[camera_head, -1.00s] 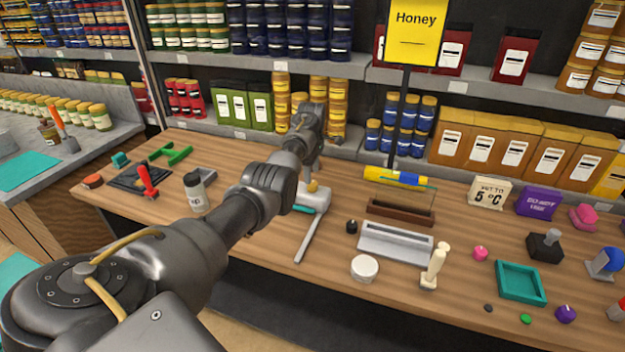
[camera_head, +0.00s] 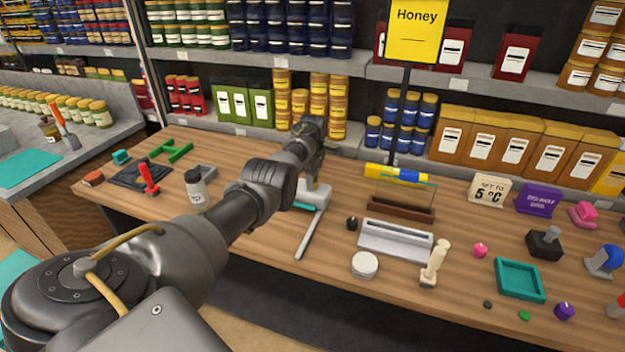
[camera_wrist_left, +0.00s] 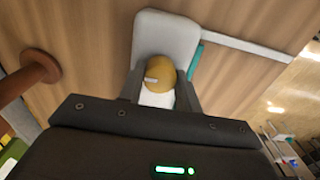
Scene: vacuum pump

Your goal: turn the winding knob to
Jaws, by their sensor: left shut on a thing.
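The winding knob appears to be the round ochre knob (camera_wrist_left: 160,74) with a small pale mark, on a white rounded device (camera_wrist_left: 166,32) in the left wrist view. My left gripper (camera_wrist_left: 159,90) has one finger on each side of this knob and is shut on it. In the head view the white device (camera_head: 324,192) stands on the wooden table, with my left gripper (camera_head: 316,178) over it from behind. The knob is hidden there by the gripper. A long grey bar (camera_head: 309,235) extends from the device toward the front edge. My right gripper is not in view.
A yellow Honey sign (camera_head: 416,32) rises behind. Shelves of jars line the back.

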